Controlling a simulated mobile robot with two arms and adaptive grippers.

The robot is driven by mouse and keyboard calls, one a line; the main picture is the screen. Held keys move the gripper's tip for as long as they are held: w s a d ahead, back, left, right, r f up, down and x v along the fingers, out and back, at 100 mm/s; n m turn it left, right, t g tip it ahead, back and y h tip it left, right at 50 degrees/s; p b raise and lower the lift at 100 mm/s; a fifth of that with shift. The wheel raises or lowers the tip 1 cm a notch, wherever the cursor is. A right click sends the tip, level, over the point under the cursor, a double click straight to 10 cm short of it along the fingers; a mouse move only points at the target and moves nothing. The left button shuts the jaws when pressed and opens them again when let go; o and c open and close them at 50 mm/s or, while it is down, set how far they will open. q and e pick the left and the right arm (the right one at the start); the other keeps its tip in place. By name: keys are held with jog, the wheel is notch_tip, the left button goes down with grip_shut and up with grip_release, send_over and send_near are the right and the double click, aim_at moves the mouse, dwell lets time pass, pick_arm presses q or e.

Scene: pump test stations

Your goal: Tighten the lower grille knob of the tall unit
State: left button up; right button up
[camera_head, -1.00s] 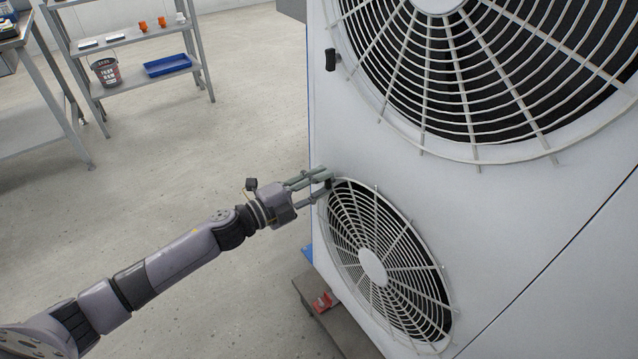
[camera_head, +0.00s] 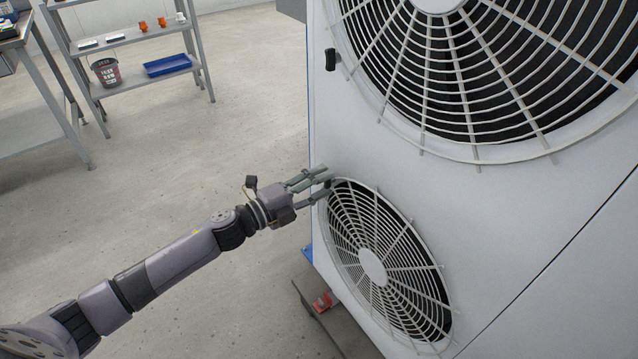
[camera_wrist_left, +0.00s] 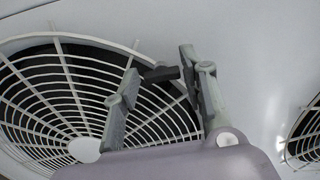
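The tall unit is a white cabinet (camera_head: 480,215) with two round fan grilles, the lower one (camera_head: 372,266) and a larger upper one (camera_head: 470,75). The lower grille knob (camera_wrist_left: 161,73) is a small dark bar at the grille's rim in the left wrist view. My left gripper (camera_head: 327,182) is at the upper left of the lower grille. Its fingers (camera_wrist_left: 160,80) stand apart, with the knob showing across the gap between their tips. I cannot tell whether they touch it. In the head view the fingers mostly hide the knob. My right gripper is not in view.
Another dark knob (camera_head: 331,59) is beside the upper grille. The unit stands on a low base with a red part (camera_head: 322,302). A grey shelf rack (camera_head: 140,87) holds a bucket (camera_head: 106,71) and blue tray (camera_head: 167,65). The floor left of the unit is clear.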

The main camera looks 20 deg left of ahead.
pick_arm(q)
jog(key=shift+o, duration=1)
jog(key=v, duration=1.2)
jog(key=shift+w+a, duration=0.1)
